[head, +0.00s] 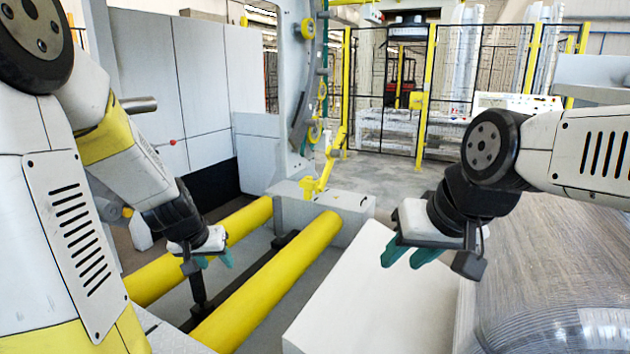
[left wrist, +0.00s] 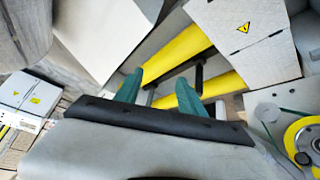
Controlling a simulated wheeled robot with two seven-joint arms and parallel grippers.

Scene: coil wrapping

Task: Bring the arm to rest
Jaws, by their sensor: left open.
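My left gripper (head: 213,262) hangs over the yellow rollers at left in the head view, its teal fingers apart and empty. The left wrist view shows the same gripper (left wrist: 159,88) with a clear gap between its fingers and the yellow rollers beyond. My right gripper (head: 410,256) is above the white block right of the rollers. Its teal fingers point down, look apart and hold nothing visible.
Two yellow rollers (head: 272,285) run below the grippers. A white block (head: 340,297) stands beside them. A large film-wrapped coil (head: 550,265) is at right. The grey wrapping machine (head: 258,160) with its ring stands behind. A yellow-post fence (head: 428,90) closes the back.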

